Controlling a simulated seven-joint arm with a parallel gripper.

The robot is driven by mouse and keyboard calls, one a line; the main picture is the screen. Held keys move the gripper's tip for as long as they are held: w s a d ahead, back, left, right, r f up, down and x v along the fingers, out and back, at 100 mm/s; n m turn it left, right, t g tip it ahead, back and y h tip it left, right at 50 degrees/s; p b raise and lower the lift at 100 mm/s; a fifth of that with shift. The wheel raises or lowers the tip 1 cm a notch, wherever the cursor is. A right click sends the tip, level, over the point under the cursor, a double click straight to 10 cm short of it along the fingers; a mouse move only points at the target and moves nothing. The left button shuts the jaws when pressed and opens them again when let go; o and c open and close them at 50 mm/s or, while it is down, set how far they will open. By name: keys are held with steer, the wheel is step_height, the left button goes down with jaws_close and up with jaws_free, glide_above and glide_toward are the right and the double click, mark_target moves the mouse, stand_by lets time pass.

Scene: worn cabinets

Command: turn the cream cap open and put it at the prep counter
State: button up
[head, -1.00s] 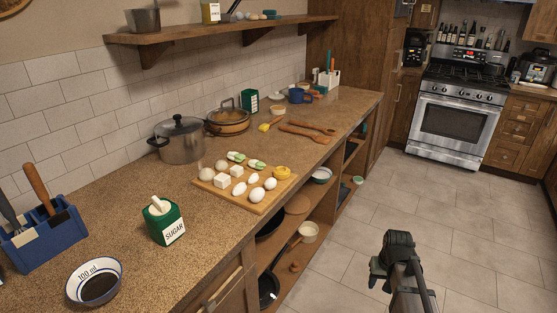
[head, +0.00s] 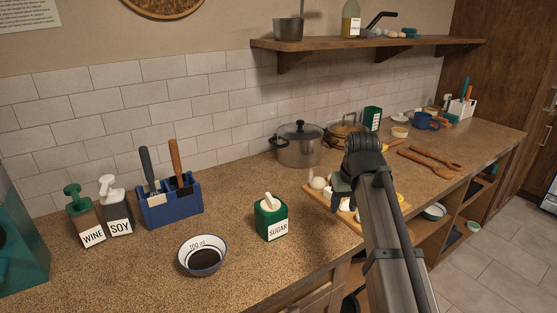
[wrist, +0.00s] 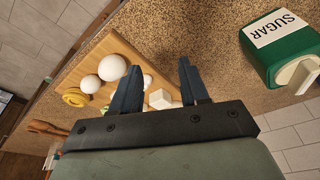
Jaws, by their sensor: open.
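The green sugar canister (head: 271,222) stands upright on the counter, with its white SUGAR label facing front. The cream cap (head: 268,200) sits on top of it. In the wrist view the canister (wrist: 272,50) is at the upper right, and its cream cap (wrist: 304,75) points to the lower right. My gripper (head: 343,197) is over the egg board, right of the canister. Its two fingers (wrist: 157,78) are apart with nothing held between them, and they do not touch the canister. My arm hides part of the board.
A cutting board (head: 318,194) with eggs and white cubes lies right of the canister. A bowl of dark liquid (head: 203,262), a blue utensil holder (head: 170,208) and soy (head: 117,215) and wine bottles (head: 86,223) stand left. A steel pot (head: 299,150) is behind. Bare counter surrounds the canister.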

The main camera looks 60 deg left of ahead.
mark_target(270, 197)
steer(key=s+a+r+n, duration=0.2)
steer(key=s+a+r, duration=0.3)
steer(key=s+r, duration=0.25)
steer(key=s+a+r+n, duration=0.1)
steer(key=s+a+r, duration=0.45)
steer(key=s, duration=0.25)
steer(key=shift+y, duration=0.4)
steer(key=x, duration=1.3)
steer(key=shift+s+d, duration=0.25)
steer(key=shift+s, duration=0.1)
steer(key=shift+c, duration=0.2)
jaws_close()
steer(key=c, duration=0.6)
jaws_free()
steer(key=shift+c, duration=0.2)
jaws_close()
steer(key=shift+r, duration=0.6)
